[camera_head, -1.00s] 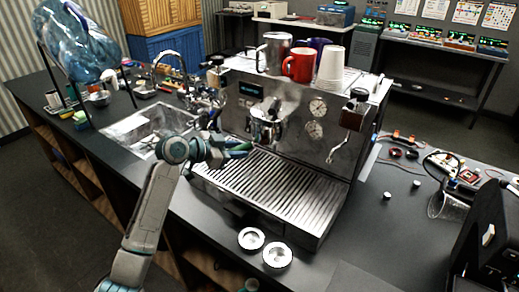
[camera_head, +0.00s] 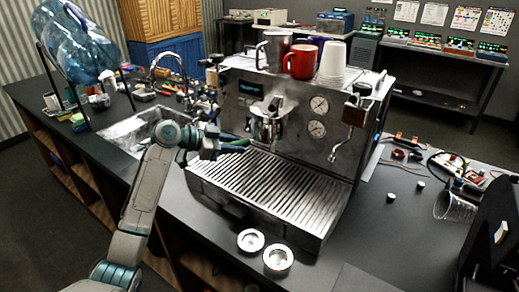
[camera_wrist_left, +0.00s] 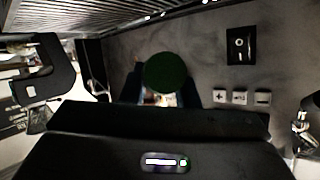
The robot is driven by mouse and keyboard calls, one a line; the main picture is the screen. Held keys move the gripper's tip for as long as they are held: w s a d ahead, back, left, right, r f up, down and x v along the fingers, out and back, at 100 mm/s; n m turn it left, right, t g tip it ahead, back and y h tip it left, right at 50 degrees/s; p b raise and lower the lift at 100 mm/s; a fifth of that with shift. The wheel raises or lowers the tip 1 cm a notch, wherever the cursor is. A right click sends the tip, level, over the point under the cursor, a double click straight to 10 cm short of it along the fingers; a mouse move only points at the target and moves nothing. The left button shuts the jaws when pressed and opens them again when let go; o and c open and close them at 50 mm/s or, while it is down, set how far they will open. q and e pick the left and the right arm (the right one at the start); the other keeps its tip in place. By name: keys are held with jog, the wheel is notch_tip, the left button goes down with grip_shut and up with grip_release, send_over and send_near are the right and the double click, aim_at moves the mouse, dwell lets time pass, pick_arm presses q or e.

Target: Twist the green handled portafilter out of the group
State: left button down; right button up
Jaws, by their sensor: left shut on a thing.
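The green handled portafilter (camera_head: 238,143) sits at the group (camera_head: 265,122) on the front of the steel espresso machine. Its handle points out to the left and toward me, above the drip tray. My left gripper (camera_head: 226,146) is shut on the handle. In the left wrist view the handle's round green end (camera_wrist_left: 166,73) shows between the two dark fingers of the gripper (camera_wrist_left: 163,92). I cannot tell from here whether the portafilter's head is still locked in the group. My right gripper is not in view.
The ridged drip tray (camera_head: 270,187) lies below the handle. A steam lever (camera_head: 348,130) hangs at the machine's right. A sink (camera_head: 140,128) is at the left. Mugs and paper cups (camera_head: 333,65) stand on top.

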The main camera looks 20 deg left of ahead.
pick_arm(q)
jog(key=shift+w+a, duration=0.1)
jog(key=shift+w, duration=0.1)
jog(key=shift+r+m+g, duration=0.1)
jog(key=shift+m+g, duration=0.2)
jog(key=shift+g, duration=0.1)
dwell(1.5)
jog(key=shift+f+b, duration=0.45)
dwell(0.5)
dwell(0.9)
jog(key=shift+f+b, duration=0.4)
jog(key=shift+b, duration=0.2)
dwell(1.4)
jog(key=shift+f+b, duration=0.4)
jog(key=shift+b, duration=0.1)
dwell(1.5)
